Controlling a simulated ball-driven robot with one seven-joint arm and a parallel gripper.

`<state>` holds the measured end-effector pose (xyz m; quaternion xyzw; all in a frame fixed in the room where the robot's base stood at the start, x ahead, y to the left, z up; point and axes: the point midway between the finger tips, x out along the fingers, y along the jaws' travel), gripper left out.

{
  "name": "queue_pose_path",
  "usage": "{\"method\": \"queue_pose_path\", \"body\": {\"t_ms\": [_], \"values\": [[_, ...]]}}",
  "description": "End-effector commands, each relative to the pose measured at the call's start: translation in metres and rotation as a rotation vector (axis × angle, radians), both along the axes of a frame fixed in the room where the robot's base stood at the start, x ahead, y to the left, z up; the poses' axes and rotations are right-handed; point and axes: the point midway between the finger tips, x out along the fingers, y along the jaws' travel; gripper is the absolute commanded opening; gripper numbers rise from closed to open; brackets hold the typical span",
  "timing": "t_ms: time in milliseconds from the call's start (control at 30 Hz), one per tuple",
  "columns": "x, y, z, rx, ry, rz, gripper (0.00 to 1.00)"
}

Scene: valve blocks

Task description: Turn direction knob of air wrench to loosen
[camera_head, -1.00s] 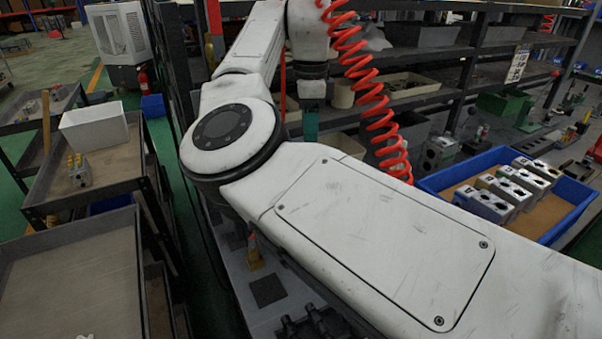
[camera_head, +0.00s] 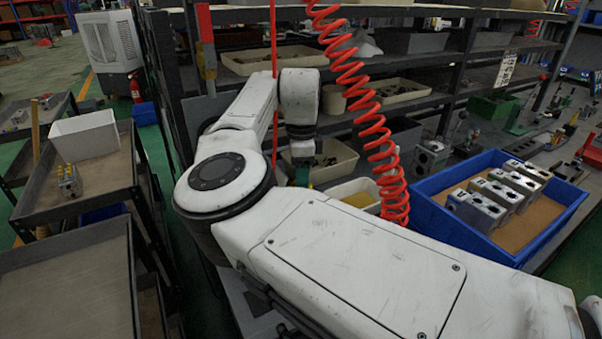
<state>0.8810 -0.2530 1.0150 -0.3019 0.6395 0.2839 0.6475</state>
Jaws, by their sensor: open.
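My white arm crosses the middle of the head view. Its wrist hangs down behind the elbow, and below it my gripper (camera_head: 302,174) shows only as a small dark and teal part. My gripper is open; its lower end is hidden behind my arm, so I cannot see what lies between or below the fingers. I cannot make out the air wrench or its direction knob. A red coiled hose (camera_head: 366,118) hangs right of my wrist, and its lower end passes out of sight behind my arm.
A blue tray (camera_head: 448,232) with several grey valve blocks (camera_head: 497,191) stands at right. Dark shelving (camera_head: 460,80) with bins is behind my arm. Carts stand at left, one with a white box (camera_head: 85,134) and a small grey block (camera_head: 68,182). Green floor shows between them.

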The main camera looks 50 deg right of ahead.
Motion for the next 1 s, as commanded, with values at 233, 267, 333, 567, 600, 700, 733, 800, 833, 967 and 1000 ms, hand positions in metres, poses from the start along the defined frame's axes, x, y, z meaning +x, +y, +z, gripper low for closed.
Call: {"method": "queue_pose_path", "body": {"t_ms": [233,267,333,567,600,700,733,800,833,967,1000], "values": [[0.0001,0.0001,-0.0001,0.000,0.000,0.000,0.49],[0.0001,0.0001,0.0000,0.000,0.000,0.000,0.46],[0.0001,0.0002,0.0001,0.000,0.000,0.000,0.39],[0.0001,0.0002,0.0002,0.000,0.000,0.000,0.17],[0.0001,0.0001,0.0002,0.000,0.000,0.000,0.13],[0.0001,0.0002,0.0003,0.000,0.000,0.000,0.04],[0.0001,0.0002,0.0003,0.000,0.000,0.000,0.01],[0.0001,0.0001,0.0003,0.000,0.000,0.000,0.00],[0.0001,0.0001,0.0004,0.000,0.000,0.000,0.00],[-0.0001,0.0001,0.0010,0.000,0.001,0.010,0.00],[-0.0002,0.0000,0.0013,0.000,0.001,0.016,0.00]]}}
